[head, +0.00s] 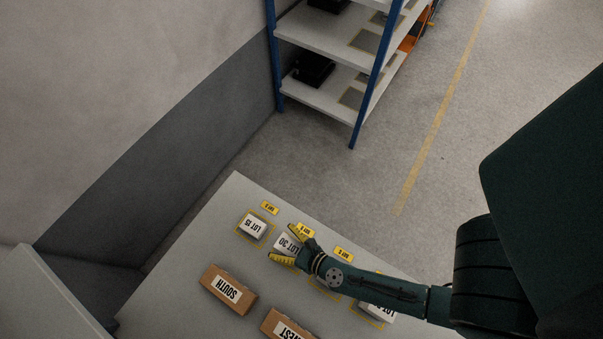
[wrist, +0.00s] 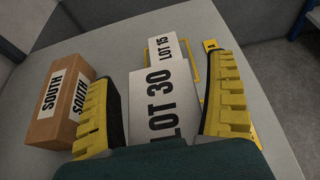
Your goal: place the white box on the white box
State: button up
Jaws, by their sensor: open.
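The white box marked LOT 30 (head: 286,243) is between the open yellow fingers of my gripper (head: 286,245). In the wrist view, this box (wrist: 160,105) fills the space between the fingers (wrist: 160,85), with small gaps at its sides. The white box marked LOT 15 (head: 253,227) stands inside a yellow outlined square on the table, left of my gripper. It also shows in the wrist view (wrist: 171,52), just beyond LOT 30, which hides its near edge. Another white labelled box (head: 377,312) is partly hidden behind my arm.
A brown box marked SOUTH (head: 229,289) and one marked WEST (head: 286,328) lie on the grey table (head: 190,262), near my gripper. Small yellow labels (head: 269,208) line the table's far side. A blue-post shelf (head: 330,90) stands beyond, across the floor.

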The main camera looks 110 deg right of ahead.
aim_at(289, 247)
jog(key=shift+r, duration=0.15)
jog(key=b+v, duration=0.1)
jog(key=v, duration=0.1)
jog(key=b+v, duration=0.1)
jog(key=v, duration=0.2)
jog(key=b+v, duration=0.1)
jog(key=v, duration=0.1)
jog(key=shift+s+a+f+b, duration=0.25)
jog(key=shift+a+f+b, duration=0.05)
jog(key=shift+f, duration=0.05)
jog(key=b+v, duration=0.2)
jog(key=b, duration=0.1)
jog(key=b+v, duration=0.2)
jog(key=b, duration=0.1)
jog(key=shift+r+b, duration=0.35)
jog(key=shift+r, duration=0.15)
